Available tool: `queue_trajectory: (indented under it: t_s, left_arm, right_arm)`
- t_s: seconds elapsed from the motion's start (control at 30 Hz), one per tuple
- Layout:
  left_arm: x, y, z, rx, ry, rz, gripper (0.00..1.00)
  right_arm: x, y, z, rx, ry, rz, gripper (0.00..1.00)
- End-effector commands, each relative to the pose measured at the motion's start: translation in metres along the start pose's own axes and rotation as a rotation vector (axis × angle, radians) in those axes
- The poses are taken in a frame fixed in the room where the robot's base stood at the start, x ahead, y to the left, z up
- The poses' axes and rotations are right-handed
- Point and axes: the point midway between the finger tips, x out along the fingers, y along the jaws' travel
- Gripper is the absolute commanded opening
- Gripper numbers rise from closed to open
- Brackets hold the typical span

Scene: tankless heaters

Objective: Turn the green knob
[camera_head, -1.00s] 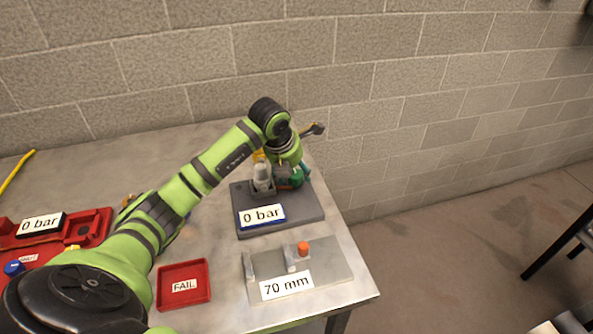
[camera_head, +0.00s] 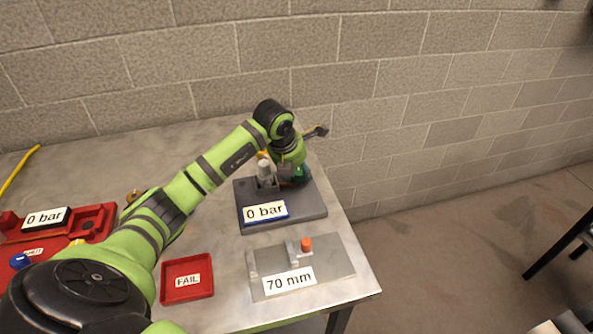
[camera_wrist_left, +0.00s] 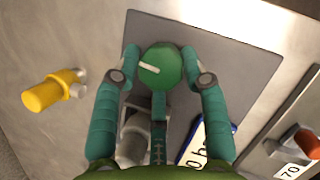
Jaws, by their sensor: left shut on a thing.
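The green knob (camera_wrist_left: 161,66) shows in the left wrist view. It is round, with a pale line on its top, and sits over the dark grey base plate (camera_wrist_left: 240,60). My left gripper (camera_wrist_left: 160,62) has a teal finger on each side of the knob and is shut on it. In the head view the left gripper (camera_head: 298,174) is at the back of the base plate (camera_head: 315,205), mostly hidden by my own arm. Behind the "0 bar" sign (camera_head: 265,211) stands a grey fitting (camera_head: 265,173). The right gripper is not in view.
A yellow cylinder (camera_wrist_left: 42,95) lies left of the plate in the wrist view. A "70 mm" plate with an orange knob (camera_head: 306,244) is near the table's front right corner. A red FAIL tray (camera_head: 187,292) and a larger red tray (camera_head: 92,225) are at the left.

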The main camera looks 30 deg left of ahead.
Motion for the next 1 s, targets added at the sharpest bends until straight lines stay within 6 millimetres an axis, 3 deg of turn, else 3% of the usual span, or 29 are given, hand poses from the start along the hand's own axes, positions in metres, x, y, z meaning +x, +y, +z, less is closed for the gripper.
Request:
queue_trajectory:
  t_s: [0.6, 1.0]
  left_arm:
    - [0.001, 0.000, 0.004, 0.450, -0.017, -0.190, 0.11]
    - [0.000, 0.000, 0.006, 0.769, -0.018, -0.322, 0.11]
  right_arm:
    - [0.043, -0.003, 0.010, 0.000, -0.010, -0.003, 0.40]
    - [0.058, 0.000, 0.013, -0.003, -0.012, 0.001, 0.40]
